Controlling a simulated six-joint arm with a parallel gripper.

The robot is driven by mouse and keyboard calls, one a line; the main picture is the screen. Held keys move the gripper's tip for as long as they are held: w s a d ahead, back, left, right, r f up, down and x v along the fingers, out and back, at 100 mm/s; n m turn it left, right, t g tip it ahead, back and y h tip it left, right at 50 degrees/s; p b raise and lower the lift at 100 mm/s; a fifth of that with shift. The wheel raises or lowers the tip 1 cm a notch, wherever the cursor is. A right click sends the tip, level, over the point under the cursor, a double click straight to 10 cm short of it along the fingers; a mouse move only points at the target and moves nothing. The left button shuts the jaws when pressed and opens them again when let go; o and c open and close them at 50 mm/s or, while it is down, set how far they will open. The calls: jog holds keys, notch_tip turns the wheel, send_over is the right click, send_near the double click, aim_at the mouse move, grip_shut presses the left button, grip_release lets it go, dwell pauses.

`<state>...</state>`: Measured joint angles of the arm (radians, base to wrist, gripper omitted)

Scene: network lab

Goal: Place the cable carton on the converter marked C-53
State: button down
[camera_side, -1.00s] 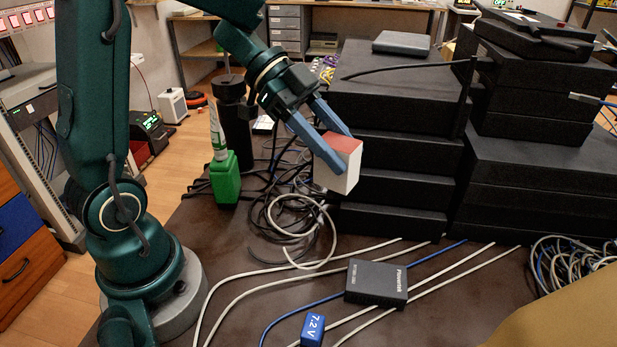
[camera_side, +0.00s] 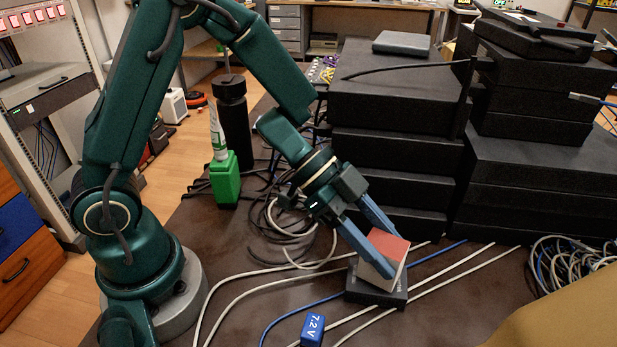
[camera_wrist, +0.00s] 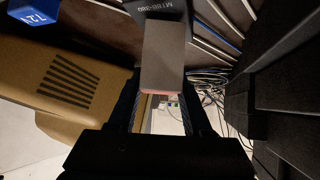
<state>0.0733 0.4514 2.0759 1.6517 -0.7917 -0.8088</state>
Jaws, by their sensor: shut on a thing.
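The cable carton (camera_side: 384,264), a white box with a red face, is tilted in my gripper (camera_side: 381,245). Both fingers lie along its sides, shut on it. In the side view the carton's lower end overlaps the small black converter (camera_side: 377,293) flat on the table; I cannot tell whether they touch. In the wrist view the carton (camera_wrist: 163,55) shows grey between the fingers and hides part of the converter (camera_wrist: 150,10). The converter's lettering is partly covered there, and I cannot read C-53 on it.
A blue 7.2 V block (camera_side: 312,329) lies in front of the converter. Cables (camera_side: 250,287) run across the table around it. Stacked black boxes (camera_side: 395,150) stand behind.

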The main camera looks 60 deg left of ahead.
jog(key=shift+f, duration=0.25)
jog(key=shift+f, duration=0.1)
jog(key=shift+c, duration=1.7)
grip_release()
jog(key=shift+a+r, duration=0.1)
jog(key=shift+r, duration=0.1)
jog(key=v, duration=1.1)
jog(key=shift+a+r, duration=0.25)
jog(key=shift+a, duration=0.05)
jog(key=shift+s, duration=0.1)
